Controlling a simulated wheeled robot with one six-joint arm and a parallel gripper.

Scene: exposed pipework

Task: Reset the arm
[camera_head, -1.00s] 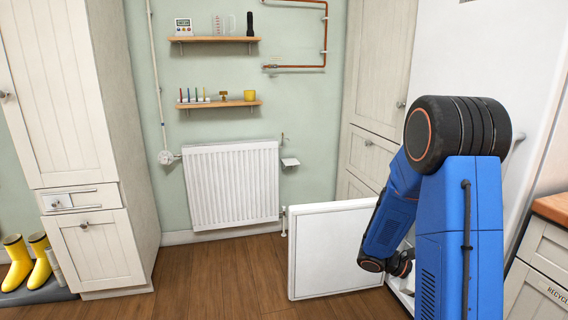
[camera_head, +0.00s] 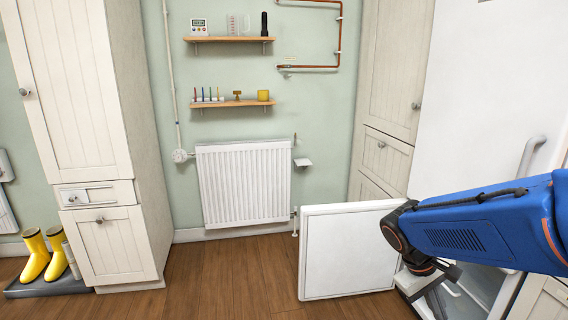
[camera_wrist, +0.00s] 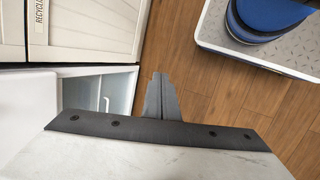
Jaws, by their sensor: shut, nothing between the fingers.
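My gripper (camera_wrist: 160,95) shows in the wrist view as dark grey fingers pressed together with nothing between them. It hangs over the wood floor, beside an open white compartment. In the head view my blue arm reaches in from the right edge, and its wrist is low in front of the open fridge.
A white lower door (camera_head: 350,250) stands open left of my wrist. The tall white fridge (camera_head: 480,90) is behind my arm. A drawer front marked RECYCLE (camera_wrist: 75,30) is close by in the wrist view. The wood floor (camera_head: 225,275) is clear at centre.

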